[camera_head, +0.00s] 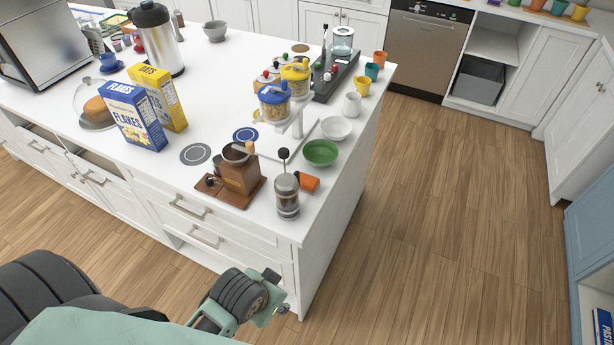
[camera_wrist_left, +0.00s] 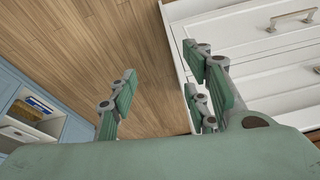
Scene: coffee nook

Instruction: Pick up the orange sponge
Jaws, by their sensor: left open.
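The orange sponge (camera_head: 309,182) lies on the white counter near its front right corner, just behind and right of a glass French press (camera_head: 287,198), which hides part of it. My left gripper (camera_head: 272,290) shows only partly in the head view, low in front of the counter's drawers, below and well apart from the sponge. In the left wrist view my left gripper (camera_wrist_left: 163,98) has its fingers wide apart with nothing between them. The sponge does not show in that view. My right gripper is in neither view.
A wooden coffee grinder (camera_head: 240,172) stands left of the press. A green bowl (camera_head: 320,153) is behind the sponge. Cereal boxes (camera_head: 135,117) stand farther left. The counter's right edge is close to the sponge, with open wood floor (camera_head: 450,220) beyond.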

